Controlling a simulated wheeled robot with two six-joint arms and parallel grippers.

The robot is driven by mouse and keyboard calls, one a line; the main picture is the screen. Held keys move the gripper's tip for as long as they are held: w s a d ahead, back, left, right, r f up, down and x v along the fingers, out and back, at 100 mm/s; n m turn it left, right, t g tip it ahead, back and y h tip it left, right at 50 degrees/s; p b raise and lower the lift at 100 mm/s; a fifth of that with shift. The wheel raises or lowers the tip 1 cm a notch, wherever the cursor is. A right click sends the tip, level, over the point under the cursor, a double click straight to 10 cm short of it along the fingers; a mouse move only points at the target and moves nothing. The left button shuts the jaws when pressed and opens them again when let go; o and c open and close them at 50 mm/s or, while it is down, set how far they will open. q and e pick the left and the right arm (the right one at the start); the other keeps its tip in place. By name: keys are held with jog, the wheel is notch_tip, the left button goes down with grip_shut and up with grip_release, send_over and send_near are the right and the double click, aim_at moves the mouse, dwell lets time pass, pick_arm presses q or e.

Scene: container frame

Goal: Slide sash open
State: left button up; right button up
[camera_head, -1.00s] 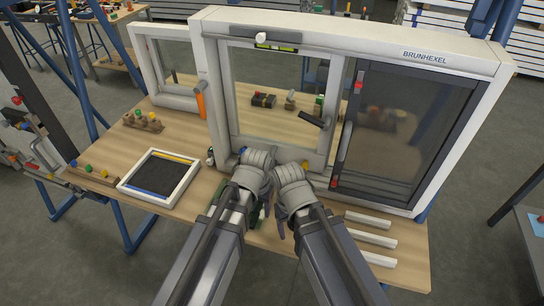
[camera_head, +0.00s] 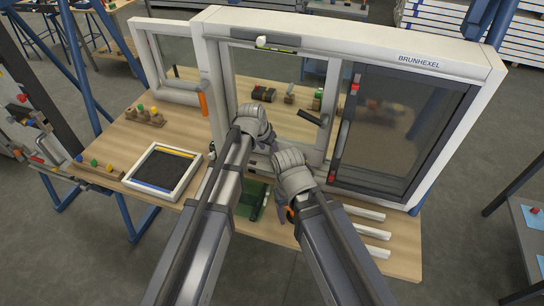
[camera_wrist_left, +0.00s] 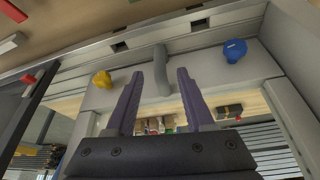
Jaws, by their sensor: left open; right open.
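The sash (camera_head: 331,85) is a light-framed glass panel in the middle of the window unit marked BRUNHEXEL (camera_head: 345,42). A dark lever (camera_head: 311,118) sits by its right stile. In the left wrist view, a grey bar-like pull (camera_wrist_left: 161,68) stands on a light rail between a yellow knob (camera_wrist_left: 102,79) and a blue knob (camera_wrist_left: 235,50). My left gripper (camera_wrist_left: 160,76) is open, its purple fingers on either side of the pull; contact cannot be told. In the head view it (camera_head: 254,122) is before the sash. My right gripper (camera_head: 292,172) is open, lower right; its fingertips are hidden.
A dark mesh panel (camera_head: 395,130) fills the right bay. A framed tray (camera_head: 162,171) lies on the bench; white strips (camera_head: 365,232) lie at right front. My two arms are close together.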

aim_at(271, 153)
pick_arm(q)
jog(key=b+x, duration=0.5)
jog(key=x, duration=0.1)
jog(key=shift+w+d+f, duration=0.1)
jog(key=shift+w+f, duration=0.05)
jog(key=shift+f, duration=0.2)
pick_arm(e)
notch_tip(271, 153, down, 6)
jog(key=shift+f, duration=0.1)
pick_arm(q)
grip_shut()
dwell(0.8)
